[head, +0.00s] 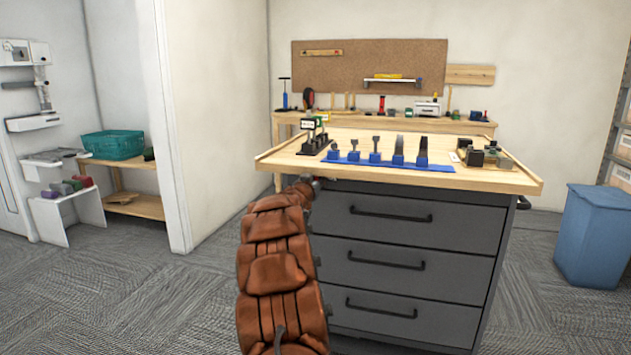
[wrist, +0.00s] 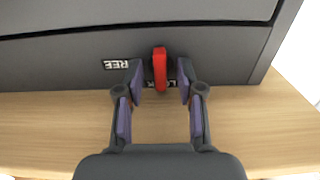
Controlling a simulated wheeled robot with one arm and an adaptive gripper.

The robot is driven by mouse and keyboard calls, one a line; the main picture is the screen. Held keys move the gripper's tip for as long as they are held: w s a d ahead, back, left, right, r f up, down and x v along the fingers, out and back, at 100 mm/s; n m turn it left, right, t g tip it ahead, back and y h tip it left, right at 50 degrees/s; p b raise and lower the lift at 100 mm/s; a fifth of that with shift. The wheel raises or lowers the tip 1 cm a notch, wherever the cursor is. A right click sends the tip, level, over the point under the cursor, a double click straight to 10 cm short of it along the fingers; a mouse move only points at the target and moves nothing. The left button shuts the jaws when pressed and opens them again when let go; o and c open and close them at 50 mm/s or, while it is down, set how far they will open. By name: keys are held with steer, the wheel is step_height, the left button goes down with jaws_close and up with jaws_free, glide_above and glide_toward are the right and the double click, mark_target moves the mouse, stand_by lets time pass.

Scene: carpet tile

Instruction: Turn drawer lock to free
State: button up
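The drawer lock shows in the wrist view as a red lever (wrist: 159,69) on the grey cabinet front, pointing straight up and down in the picture. An upside-down label reading FREE (wrist: 117,65) is to its left, partly cut by a finger. A second label (wrist: 149,85), apparently LOCK, is below the lever and partly hidden by it. My gripper (wrist: 159,82) is open, with one finger on each side of the lever and a gap to both. In the head view my gripper (head: 308,181) is small at the cabinet's upper left corner; the lock is hidden there.
The grey drawer cabinet (head: 404,240) has a wooden top (head: 300,160) carrying a blue tool rack (head: 390,162), small blocks and bottles. A blue bin (head: 592,235) stands at right. A workbench (head: 470,127) is behind.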

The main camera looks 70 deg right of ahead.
steer(key=shift+r, duration=0.15)
jaws_close()
